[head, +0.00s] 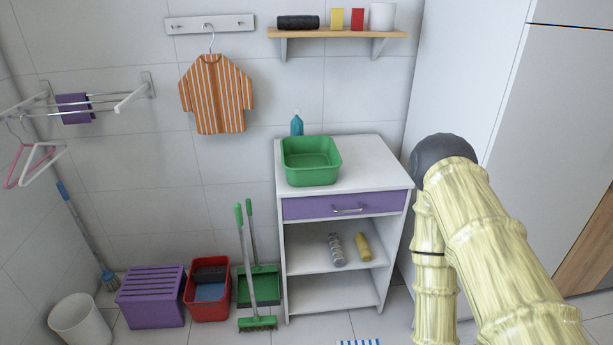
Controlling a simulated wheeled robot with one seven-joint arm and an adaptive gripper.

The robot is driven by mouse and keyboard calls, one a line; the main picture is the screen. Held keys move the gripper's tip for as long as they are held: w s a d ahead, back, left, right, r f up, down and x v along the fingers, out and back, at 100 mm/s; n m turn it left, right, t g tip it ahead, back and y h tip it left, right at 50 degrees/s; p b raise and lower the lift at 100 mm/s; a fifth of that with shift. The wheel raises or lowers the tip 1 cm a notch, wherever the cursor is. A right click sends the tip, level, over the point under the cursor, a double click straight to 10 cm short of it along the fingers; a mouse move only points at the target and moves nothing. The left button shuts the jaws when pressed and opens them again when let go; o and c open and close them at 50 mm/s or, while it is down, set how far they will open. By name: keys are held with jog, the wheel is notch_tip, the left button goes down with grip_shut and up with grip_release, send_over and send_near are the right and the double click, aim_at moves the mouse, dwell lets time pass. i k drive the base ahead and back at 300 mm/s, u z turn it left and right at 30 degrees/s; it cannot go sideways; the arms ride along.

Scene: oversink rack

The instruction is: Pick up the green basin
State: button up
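The green basin (311,161) stands upright on the white top of a small cabinet (372,168), towards its left side. It is rectangular with a wide rim, and its inside looks empty. My arm shows at the right of the head view, in front of and to the right of the cabinet. My gripper is not in this view, so its state and its distance from the basin are hidden.
A blue bottle (297,126) stands behind the basin. The cabinet top is bare to the basin's right. A purple drawer (310,207) with a handle is below. A green broom (258,322) and dustpan (270,285) stand left of the cabinet. A wall shelf (337,33) hangs above.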

aim_at(308, 161)
jog(key=u, duration=0.7)
jog(key=i, duration=0.85)
jog(key=z, duration=0.15)
